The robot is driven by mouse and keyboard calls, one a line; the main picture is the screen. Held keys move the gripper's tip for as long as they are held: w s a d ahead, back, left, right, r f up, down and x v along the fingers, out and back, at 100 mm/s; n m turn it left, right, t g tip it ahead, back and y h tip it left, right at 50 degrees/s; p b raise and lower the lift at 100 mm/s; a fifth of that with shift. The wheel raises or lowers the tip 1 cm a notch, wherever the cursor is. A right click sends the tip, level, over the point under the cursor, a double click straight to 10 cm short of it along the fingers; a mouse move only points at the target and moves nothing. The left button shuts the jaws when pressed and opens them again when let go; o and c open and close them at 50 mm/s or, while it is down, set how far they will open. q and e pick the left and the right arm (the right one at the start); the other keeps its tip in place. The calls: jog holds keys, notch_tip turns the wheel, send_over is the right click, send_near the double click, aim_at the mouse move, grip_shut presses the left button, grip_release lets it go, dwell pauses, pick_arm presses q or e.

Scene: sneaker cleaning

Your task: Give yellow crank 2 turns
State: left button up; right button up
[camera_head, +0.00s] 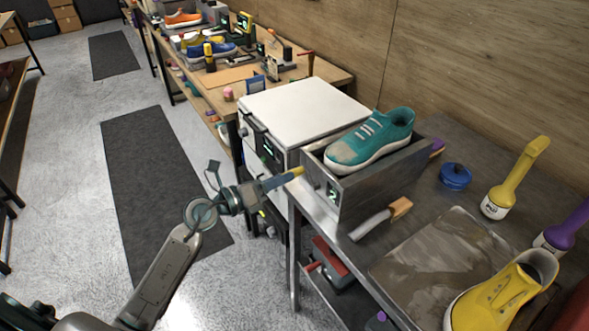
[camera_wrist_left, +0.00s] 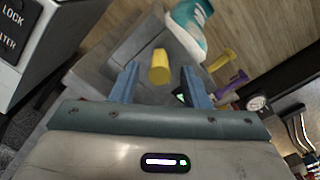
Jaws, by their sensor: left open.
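The yellow crank's handle (camera_head: 297,171) shows in the head view as a short yellow piece at the tip of my left gripper (camera_head: 277,181), by the near-left side of a grey metal box (camera_head: 372,192). In the left wrist view the yellow handle (camera_wrist_left: 160,67) is a stubby cylinder between the two blue fingertips of the left gripper (camera_wrist_left: 160,72). The fingers are apart, with a visible gap on each side of it. The crank's arm is hidden. A teal sneaker (camera_head: 370,141) with a brown smudge on its toe sits in the box. My right gripper is out of view.
A white-topped machine (camera_head: 302,108) stands left of the box. A wooden-handled tool (camera_head: 381,219), dirty tray (camera_head: 446,270), blue pot (camera_head: 455,177), yellow brush (camera_head: 515,180) and yellow sneaker (camera_head: 507,294) are to the right. A purple handle (camera_head: 437,147) is at the box's far side.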

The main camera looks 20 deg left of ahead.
aim_at(303, 169)
pick_arm(q)
jog(key=shift+p+x, duration=0.45)
jog(key=shift+x, duration=1.9)
grip_shut()
